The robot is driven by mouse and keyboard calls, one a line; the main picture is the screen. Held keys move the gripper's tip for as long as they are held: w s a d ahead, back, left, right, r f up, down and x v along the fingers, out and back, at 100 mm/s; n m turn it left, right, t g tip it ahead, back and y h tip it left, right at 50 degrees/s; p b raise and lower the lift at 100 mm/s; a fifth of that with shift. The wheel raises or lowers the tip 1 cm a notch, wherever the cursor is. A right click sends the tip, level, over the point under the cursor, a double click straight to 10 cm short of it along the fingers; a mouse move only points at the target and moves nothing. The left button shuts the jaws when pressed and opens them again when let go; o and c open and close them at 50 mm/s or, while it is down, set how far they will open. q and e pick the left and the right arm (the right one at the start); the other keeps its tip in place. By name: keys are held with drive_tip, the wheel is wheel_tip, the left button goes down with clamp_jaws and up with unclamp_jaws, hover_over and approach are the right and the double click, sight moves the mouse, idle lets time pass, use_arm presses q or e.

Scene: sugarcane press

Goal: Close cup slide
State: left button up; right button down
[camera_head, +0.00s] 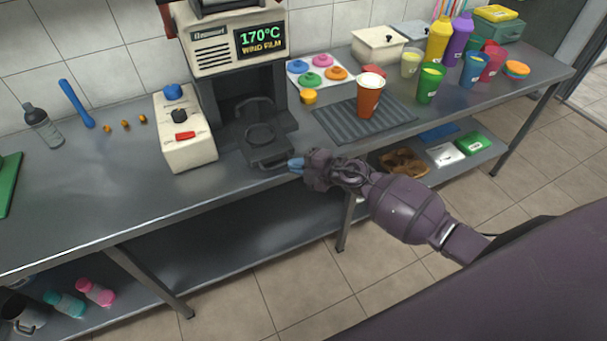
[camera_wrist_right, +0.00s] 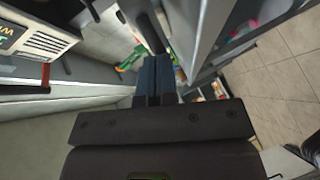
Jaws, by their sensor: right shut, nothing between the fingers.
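The sealing machine (camera_head: 235,60) stands on the steel counter with a lit display reading 170°C. Its dark cup slide (camera_head: 265,148) sticks out at the front of the machine's base, with a round holder and a handle at its front end. My right gripper (camera_head: 295,164) is at the right of the slide's front handle, near the counter edge. Its blue fingertips are shut and empty; whether they touch the handle I cannot tell. The shut fingers also show in the right wrist view (camera_wrist_right: 155,80), close to a dark bar. My left gripper is not in view.
A white control box (camera_head: 184,130) stands left of the slide. To the right, an orange cup (camera_head: 369,95) stands on a ribbed dark mat (camera_head: 335,122). Several colored cups stand farther right. A lower shelf runs beneath.

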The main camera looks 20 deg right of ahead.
sight(273, 131)
drive_tip(key=w+b, duration=0.1)
drive_tip(key=w, duration=0.3)
drive_tip(key=w+b, duration=0.1)
drive_tip(key=w, duration=0.4)
drive_tip(key=w+b, duration=0.1)
drive_tip(key=w, duration=0.4)
drive_tip(key=shift+a+f, duration=0.25)
drive_tip(key=shift+a, duration=0.05)
drive_tip(key=shift+w, duration=0.35)
drive_tip(key=shift+w+r, duration=0.1)
drive_tip(key=shift+w, duration=0.15)
drive_tip(key=shift+w+r, duration=0.1)
drive_tip(key=shift+r, duration=0.1)
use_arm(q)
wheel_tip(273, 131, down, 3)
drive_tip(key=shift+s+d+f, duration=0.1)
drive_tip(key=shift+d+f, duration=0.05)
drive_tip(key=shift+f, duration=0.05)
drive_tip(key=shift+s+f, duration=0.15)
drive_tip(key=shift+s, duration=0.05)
use_arm(e)
drive_tip(key=shift+r, duration=0.1)
drive_tip(key=shift+r, duration=0.1)
